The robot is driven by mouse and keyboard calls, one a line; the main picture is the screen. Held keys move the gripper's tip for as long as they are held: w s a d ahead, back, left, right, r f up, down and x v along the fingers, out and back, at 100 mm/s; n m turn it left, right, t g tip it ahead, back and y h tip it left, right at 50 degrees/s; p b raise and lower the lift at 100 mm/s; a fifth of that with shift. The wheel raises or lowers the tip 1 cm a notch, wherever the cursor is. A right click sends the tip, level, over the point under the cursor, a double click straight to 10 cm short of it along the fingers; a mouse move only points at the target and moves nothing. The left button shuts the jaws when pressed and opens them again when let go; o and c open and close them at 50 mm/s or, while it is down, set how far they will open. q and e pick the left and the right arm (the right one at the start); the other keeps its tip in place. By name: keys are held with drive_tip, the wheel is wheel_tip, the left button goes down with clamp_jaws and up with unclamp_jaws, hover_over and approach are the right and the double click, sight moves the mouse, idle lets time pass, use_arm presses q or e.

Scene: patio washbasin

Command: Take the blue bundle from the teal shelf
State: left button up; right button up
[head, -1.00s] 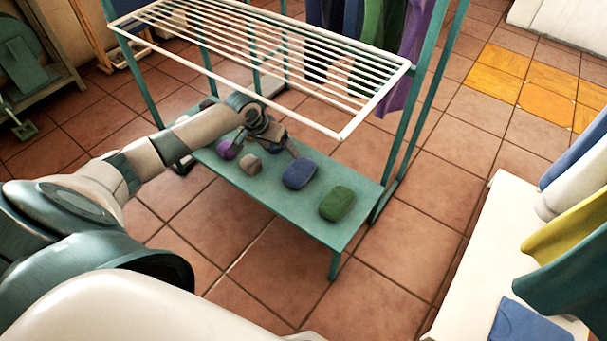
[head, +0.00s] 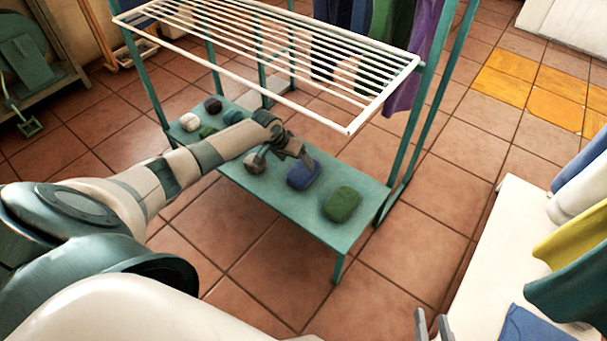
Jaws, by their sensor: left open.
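The teal shelf (head: 285,209) is the low board under the drying rack. The blue bundle (head: 302,176) lies on it between a grey-brown bundle (head: 255,162) and a green bundle (head: 342,204). My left gripper (head: 292,156) is open over the shelf, at the upper left edge of the blue bundle. One finger overlaps that edge in the picture; I cannot tell whether they touch. My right gripper (head: 432,325) shows only as two separated finger tips at the bottom edge, beside the white table.
The white rack bars (head: 270,50) stand above the shelf, close to my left arm. Several more bundles, including a white one (head: 190,122) and a dark one (head: 213,104), lie at the shelf's left end. A white table (head: 480,260) with cloths is at right.

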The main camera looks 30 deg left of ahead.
sight(302, 169)
use_arm(q)
drive_tip(key=shift+w+d+f, duration=0.1)
drive_tip(key=shift+w+f, duration=0.15)
drive_tip(key=shift+f, duration=0.35)
use_arm(e)
drive_tip(key=shift+w+a+r+t, duration=0.15)
drive_tip(key=shift+w+r+t, duration=0.1)
drive_tip(key=shift+r, duration=0.15)
drive_tip(key=shift+w+a+r+t, duration=0.1)
drive_tip(key=shift+r+t, duration=0.15)
drive_tip(key=shift+r, duration=0.1)
use_arm(q)
drive_tip(key=shift+f, duration=0.1)
drive_tip(key=shift+w+d+f+b, duration=0.1)
drive_tip(key=shift+w+f+b, duration=0.05)
drive_tip(key=shift+f+b, duration=0.25)
drive_tip(key=b+x, duration=0.1)
drive_tip(key=x, duration=0.2)
drive_tip(key=shift+d+f, duration=0.1)
drive_tip(key=shift+f, duration=0.25)
drive_tip(key=shift+w+f, duration=0.1)
drive_tip(key=shift+f, duration=0.15)
use_arm(e)
wheel_tip(302, 169, up, 7)
drive_tip(key=a+t+y, duration=0.1)
drive_tip(key=t, duration=0.3)
drive_tip(key=shift+w+a+y, duration=0.35)
drive_tip(key=shift+a+y, duration=0.05)
use_arm(q)
drive_tip(key=c, duration=0.9)
